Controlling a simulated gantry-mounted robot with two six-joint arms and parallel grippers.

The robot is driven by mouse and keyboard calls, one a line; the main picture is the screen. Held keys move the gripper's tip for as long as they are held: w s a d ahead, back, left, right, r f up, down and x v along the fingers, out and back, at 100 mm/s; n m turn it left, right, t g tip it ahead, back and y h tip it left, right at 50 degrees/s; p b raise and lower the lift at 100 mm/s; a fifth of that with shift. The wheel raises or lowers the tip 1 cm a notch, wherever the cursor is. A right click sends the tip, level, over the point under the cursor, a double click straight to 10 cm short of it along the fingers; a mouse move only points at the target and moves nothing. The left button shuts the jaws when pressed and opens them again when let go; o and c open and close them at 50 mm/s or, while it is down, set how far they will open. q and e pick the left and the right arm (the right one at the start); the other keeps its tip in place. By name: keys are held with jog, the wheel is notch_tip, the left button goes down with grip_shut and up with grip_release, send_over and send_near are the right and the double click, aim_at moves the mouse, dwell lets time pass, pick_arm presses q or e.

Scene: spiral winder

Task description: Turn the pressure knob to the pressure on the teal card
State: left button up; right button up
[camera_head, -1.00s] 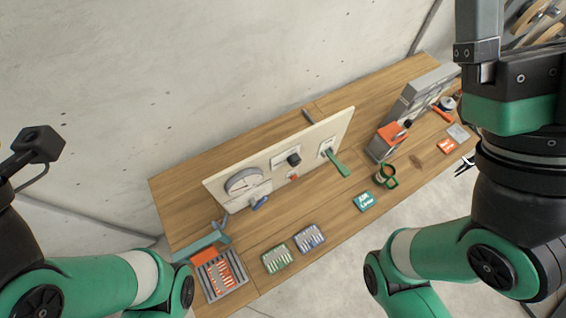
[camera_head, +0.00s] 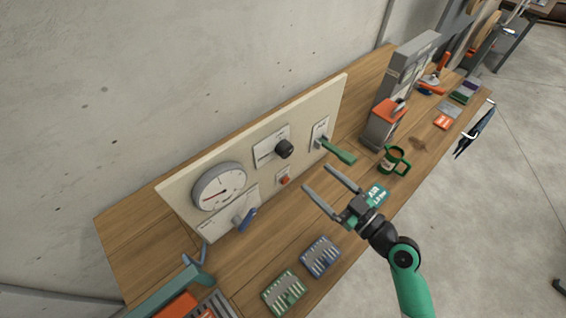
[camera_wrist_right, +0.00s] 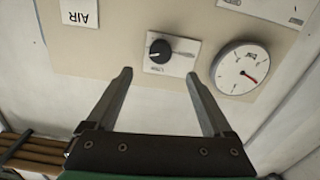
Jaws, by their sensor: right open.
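The black pressure knob (camera_head: 284,148) sits on a white plate on the upright cream panel (camera_head: 335,98). It also shows in the right wrist view (camera_wrist_right: 160,50), just beyond and between my fingertips. A round gauge (camera_head: 219,187) with a red needle is to its left. The teal card (camera_head: 377,194) lies on the bench and reads "AIR" with a small bar value that I cannot read surely. My right gripper (camera_head: 316,178) is open and empty in front of the panel, apart from the knob. It shows large in the right wrist view (camera_wrist_right: 158,72). My left gripper is out of view.
A green lever (camera_head: 338,151), red button (camera_head: 285,180) and blue handle (camera_head: 246,217) stick out of the panel. Green (camera_head: 284,292) and blue (camera_head: 320,257) trays lie in front. An orange-topped grey machine (camera_head: 385,115) stands right.

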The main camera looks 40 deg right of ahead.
aim_at(288, 153)
jog(key=w+p, duration=0.2)
jog(key=w, duration=0.9)
jog(key=shift+w+d+r, duration=0.1)
jog(key=shift+w+r, duration=0.05)
jog(key=shift+w, duration=0.25)
grip_shut()
